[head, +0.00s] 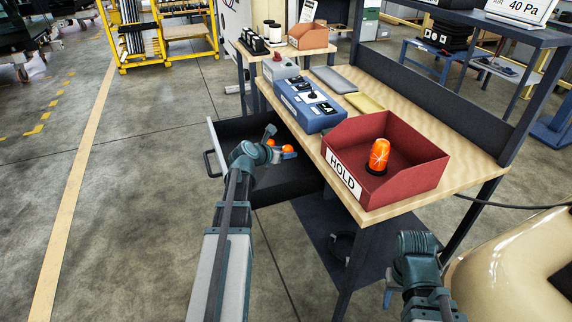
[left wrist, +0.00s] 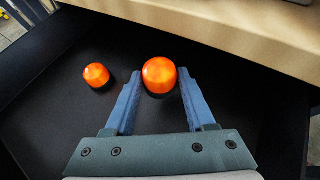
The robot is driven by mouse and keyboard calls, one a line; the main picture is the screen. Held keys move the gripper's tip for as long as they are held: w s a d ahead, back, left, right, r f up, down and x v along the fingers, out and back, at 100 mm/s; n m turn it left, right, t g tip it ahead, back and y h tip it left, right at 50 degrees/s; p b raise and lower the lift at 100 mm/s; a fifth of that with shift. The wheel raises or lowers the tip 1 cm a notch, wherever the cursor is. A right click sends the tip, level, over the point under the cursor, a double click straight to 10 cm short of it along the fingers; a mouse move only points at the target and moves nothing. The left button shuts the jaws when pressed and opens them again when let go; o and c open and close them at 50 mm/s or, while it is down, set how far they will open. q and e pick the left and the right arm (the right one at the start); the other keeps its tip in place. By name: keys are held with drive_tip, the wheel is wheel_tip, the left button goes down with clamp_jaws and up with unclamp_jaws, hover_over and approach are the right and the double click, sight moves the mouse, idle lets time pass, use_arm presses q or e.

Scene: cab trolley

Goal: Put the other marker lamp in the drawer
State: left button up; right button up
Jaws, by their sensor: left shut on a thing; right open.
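My left gripper (head: 280,143) is inside the open drawer (head: 232,130) and is shut on an orange marker lamp (head: 287,148). In the left wrist view this lamp (left wrist: 159,75) sits between the two blue fingers, with its dark base low between them. A second orange lamp (left wrist: 96,75) stands apart to the left on the dark drawer floor. A third orange lamp (head: 379,155) stands upright, on a dark base, in the red HOLD bin (head: 425,175) on the bench. My right gripper (head: 389,297) is low in front of the bench, open and partly hidden by its arm.
The wooden bench top (head: 440,198) overhangs the drawer's right side. A blue control box (head: 309,107), a yellow pad (head: 364,103) and a grey pad (head: 334,79) lie behind the bin. A cream rounded body (head: 515,265) stands at the lower right. The floor left of the drawer is clear.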

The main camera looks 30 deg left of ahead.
sight(285, 168)
use_arm(q)
wheel_tip(285, 168, down, 4)
drive_tip(key=b, duration=0.3)
drive_tip(key=shift+w+f+b, duration=0.1)
drive_tip(key=shift+f+b, duration=0.2)
drive_tip(key=shift+b, duration=0.2)
drive_tip(key=shift+w+d+r, duration=0.1)
drive_tip(key=shift+d, duration=0.05)
drive_tip(key=shift+f, duration=0.2)
drive_tip(key=o, duration=1.3)
drive_tip(key=shift+o, duration=0.2)
drive_tip(key=shift+r, duration=0.15)
